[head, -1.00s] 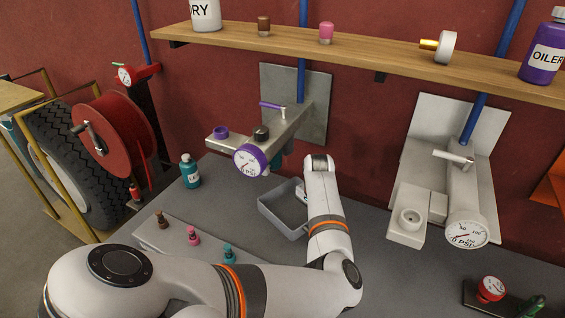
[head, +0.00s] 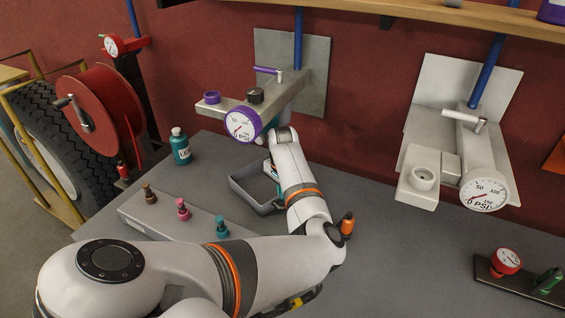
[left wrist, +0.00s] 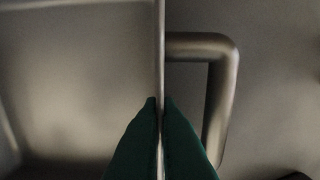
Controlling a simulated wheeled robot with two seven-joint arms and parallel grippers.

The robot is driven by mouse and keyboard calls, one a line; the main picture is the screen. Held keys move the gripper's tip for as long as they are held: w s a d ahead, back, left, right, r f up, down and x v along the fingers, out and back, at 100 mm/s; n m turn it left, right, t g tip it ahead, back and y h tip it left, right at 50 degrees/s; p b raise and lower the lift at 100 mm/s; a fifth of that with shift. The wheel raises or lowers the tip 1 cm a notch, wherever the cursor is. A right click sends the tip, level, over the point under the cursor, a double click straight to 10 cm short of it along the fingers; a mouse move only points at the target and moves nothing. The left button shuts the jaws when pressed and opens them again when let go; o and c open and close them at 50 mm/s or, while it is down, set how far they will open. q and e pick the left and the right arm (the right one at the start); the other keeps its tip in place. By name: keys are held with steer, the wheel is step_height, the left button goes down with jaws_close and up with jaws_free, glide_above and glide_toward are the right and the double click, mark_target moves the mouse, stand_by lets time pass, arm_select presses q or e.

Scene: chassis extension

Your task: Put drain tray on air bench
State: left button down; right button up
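The drain tray (head: 240,195) is a shallow grey open box in the head view, over the left-middle of the grey air bench top (head: 400,262), below the purple-rimmed gauge. I cannot tell whether it touches the bench or hangs slightly above it. In the left wrist view my left gripper (left wrist: 160,102) has its green fingers closed on either side of the thin upright tray wall (left wrist: 160,45). A bent metal handle (left wrist: 225,85) stands to the right of that wall. In the head view my left arm hides the tray's right side and most of the gripper. My right gripper is not visible.
A teal bottle (head: 180,150) stands behind left of the tray. A plate with several small fittings (head: 182,210) lies in front of it. An orange fitting (head: 347,224) stands right of my arm. Gauge stands (head: 242,124) rise behind. The bench is clearer to the right.

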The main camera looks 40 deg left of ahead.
arm_select(q)
steer(key=shift+r, duration=0.15)
steer(key=shift+s, duration=0.1)
steer(key=c, duration=1.6)
jaws_free()
steer(key=shift+f, duration=0.25)
steer(key=shift+c, duration=0.2)
steer(key=shift+r, duration=0.15)
step_height(320, 180, up, 8)
steer(key=shift+f+b, duration=0.15)
steer(key=shift+b, duration=0.3)
